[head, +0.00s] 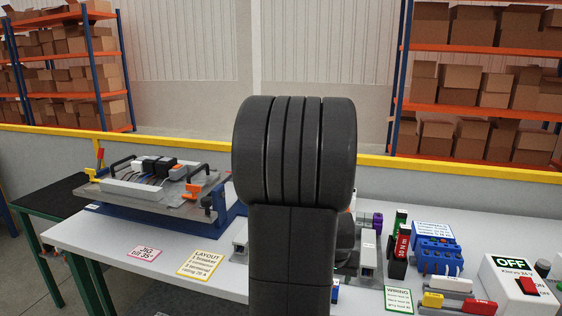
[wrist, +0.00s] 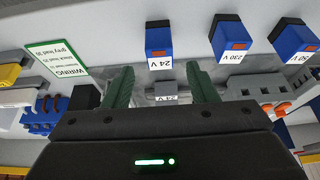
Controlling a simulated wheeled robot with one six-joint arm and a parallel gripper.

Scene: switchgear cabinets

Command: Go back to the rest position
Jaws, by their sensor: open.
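My gripper (wrist: 160,70) shows in the wrist view with its two green fingers apart. Just beyond the fingertips stands a blue block with an orange top patch and a "24 V" label (wrist: 158,40). In the head view my own dark arm fills the middle and hides the gripper and the part of the bench behind it.
A white bench (head: 120,236) carries a tilted jig (head: 150,185) at left. At right are a blue device (head: 435,256), a red-green block (head: 400,247) and an OFF switch box (head: 515,285). Blue blocks labelled "230 V" (wrist: 228,38) and "50 V" (wrist: 293,42) stand beyond the gripper.

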